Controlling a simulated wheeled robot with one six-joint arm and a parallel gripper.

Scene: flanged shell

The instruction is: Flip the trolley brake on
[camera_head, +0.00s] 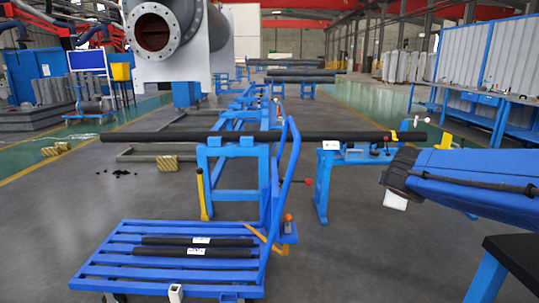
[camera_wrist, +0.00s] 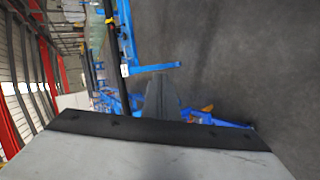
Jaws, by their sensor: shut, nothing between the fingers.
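The blue slatted trolley (camera_head: 165,262) stands in the lower left middle of the head view, its push handle (camera_head: 283,190) rising at its right end. A small lever with an orange-red knob (camera_head: 288,217) stands by the handle's foot; I cannot tell for certain that it is the brake. A yellow-orange bar (camera_head: 262,238) slants beside it. Two dark rods (camera_head: 190,252) lie on the deck. In the wrist view, my gripper (camera_wrist: 161,82) shows as a grey wedge, shut and empty. It is apart from the trolley, whose blue and orange parts seem to show beyond it.
A long black pipe (camera_head: 265,136) rests across blue stands (camera_head: 240,165) just behind the trolley. A lever with a red knob (camera_head: 307,182) sticks out near the handle. Blue workbenches (camera_head: 475,115) line the right. Grey floor (camera_head: 375,260) right of the trolley is open.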

